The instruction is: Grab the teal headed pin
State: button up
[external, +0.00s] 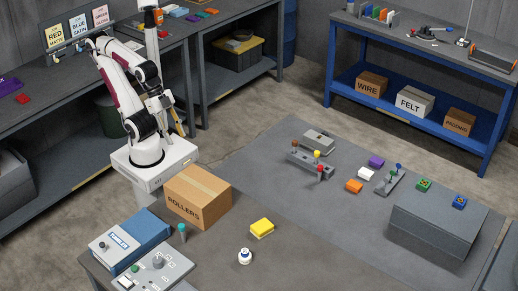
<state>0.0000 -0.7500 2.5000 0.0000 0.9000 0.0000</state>
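A small pin with a teal head (182,229) stands on the near grey table, just right of the blue box and in front of the ROLLERS carton. My gripper (172,118) is at the end of my folded white arm, above and behind the carton and well apart from the pin. Its fingers are too small and dark to show whether they are open or shut. I see nothing clearly held in it.
The ROLLERS carton (198,196) stands between my base and the pin. A blue box (130,240) and a control panel (155,267) lie left of it. Other coloured pins stand in a grey holder (308,164).

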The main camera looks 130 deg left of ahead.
jog(key=w+d+f+t+h, duration=0.1)
jog(key=w+d+t+h, duration=0.25)
jog(key=w+d, duration=1.35)
jog(key=w+d+f+t, duration=0.1)
jog(key=w+d+f, duration=0.25)
jog(key=d, duration=0.25)
jog(key=t+y, duration=0.2)
send_near(183, 234)
jog(key=shift+w+d+r+n, duration=0.3)
jog(key=shift+w+d+r, duration=0.4)
jog(key=shift+w+d, duration=0.15)
jog(key=shift+s+a+f+t+y, duration=0.15)
jog(key=shift+s+f+t+y, duration=0.35)
jog(key=shift+f+t+y, duration=0.5)
jog(key=shift+r+g, duration=0.15)
jog(key=shift+g, duration=0.1)
jog(key=shift+x, duration=1.25)
jog(key=shift+w, duration=0.1)
